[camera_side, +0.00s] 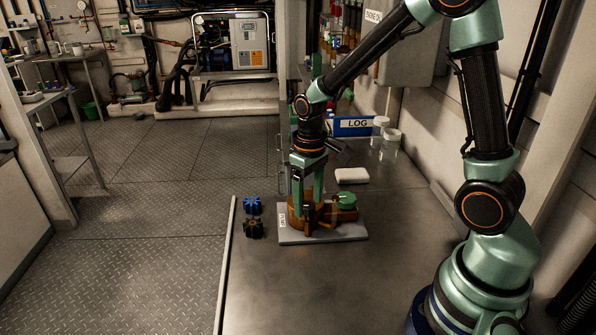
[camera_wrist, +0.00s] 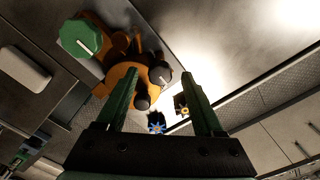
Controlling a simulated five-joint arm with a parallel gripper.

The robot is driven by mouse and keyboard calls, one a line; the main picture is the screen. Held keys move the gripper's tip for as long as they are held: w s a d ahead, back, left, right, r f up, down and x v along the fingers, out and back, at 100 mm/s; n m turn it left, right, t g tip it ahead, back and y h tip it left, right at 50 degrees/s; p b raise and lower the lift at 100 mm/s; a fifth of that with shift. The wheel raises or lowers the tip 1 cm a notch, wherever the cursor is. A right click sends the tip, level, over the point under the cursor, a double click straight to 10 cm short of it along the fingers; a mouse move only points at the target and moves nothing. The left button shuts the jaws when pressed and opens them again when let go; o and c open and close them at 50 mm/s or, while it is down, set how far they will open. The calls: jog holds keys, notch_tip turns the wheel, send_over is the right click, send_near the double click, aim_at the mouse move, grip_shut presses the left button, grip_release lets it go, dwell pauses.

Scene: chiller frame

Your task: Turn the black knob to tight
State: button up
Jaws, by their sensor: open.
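A brown-orange fitting stands on a grey plate (camera_side: 340,235); its orange body (camera_wrist: 118,82) shows in the wrist view. A dark round part (camera_wrist: 160,76) sits on the body, and a second dark end (camera_wrist: 142,102) is beside it. A black star-shaped knob (camera_side: 253,228) with an orange-brown centre lies on the bench left of the plate; it also shows in the wrist view (camera_wrist: 181,105). My gripper (camera_side: 307,198) points down over the fitting, open, its fingers on either side of the dark round part in the wrist view (camera_wrist: 160,78). I cannot tell whether they touch it.
A green knob (camera_side: 345,199) stands on the fitting's right side. A blue star knob (camera_side: 252,205) lies behind the black one. A white block (camera_side: 351,175), clear jars (camera_side: 390,146) and a blue LOG box (camera_side: 352,127) are farther back. The front bench is clear.

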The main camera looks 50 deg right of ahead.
jog(key=shift+f, duration=0.4)
grip_shut()
